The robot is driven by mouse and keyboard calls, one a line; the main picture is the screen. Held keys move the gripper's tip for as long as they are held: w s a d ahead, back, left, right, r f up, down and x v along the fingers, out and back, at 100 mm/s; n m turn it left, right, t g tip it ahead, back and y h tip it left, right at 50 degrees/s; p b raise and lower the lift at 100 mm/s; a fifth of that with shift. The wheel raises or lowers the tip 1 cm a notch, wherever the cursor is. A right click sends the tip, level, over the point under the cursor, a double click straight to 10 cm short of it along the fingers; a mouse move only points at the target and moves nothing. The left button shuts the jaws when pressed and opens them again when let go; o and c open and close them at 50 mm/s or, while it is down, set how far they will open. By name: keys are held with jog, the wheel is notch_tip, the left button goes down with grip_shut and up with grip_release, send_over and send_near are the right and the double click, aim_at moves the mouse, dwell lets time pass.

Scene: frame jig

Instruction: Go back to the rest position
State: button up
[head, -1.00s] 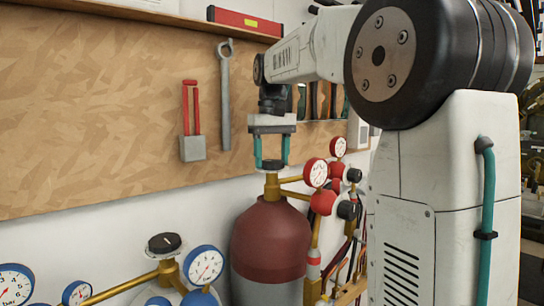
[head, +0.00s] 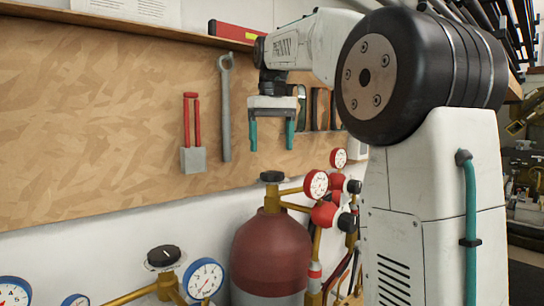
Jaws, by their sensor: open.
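My gripper (head: 271,141) points down with its two teal fingers spread apart and nothing between them. It hangs in front of the wooden tool board (head: 95,110). The black valve knob (head: 272,176) of the red gas cylinder (head: 271,250) is below the fingertips, with a clear gap between them.
Blue gauges (head: 203,279) and another black knob (head: 164,256) are at the lower left. A wrench (head: 226,110) and a red-handled tool (head: 192,135) hang on the board. A red level (head: 237,32) lies on the shelf.

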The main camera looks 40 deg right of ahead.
jog(key=shift+r, duration=0.45)
jog(key=s+a+f+n, duration=0.1)
jog(key=s+a+f, duration=0.7)
jog(key=s+a, duration=0.25)
jog(key=s+a+f, duration=0.3)
jog(key=s+f, duration=0.5)
jog(key=f, duration=0.1)
jog(key=s+a+f+n+t, duration=0.1)
jog(key=s+a+f, duration=0.2)
jog(key=s+f, duration=0.5)
notch_tip(320, 180, down, 2)
jog(key=shift+s+f+n, duration=0.15)
jog(key=shift+s+n, duration=0.15)
jog(key=shift+s, duration=0.05)
jog(key=shift+d, duration=0.1)
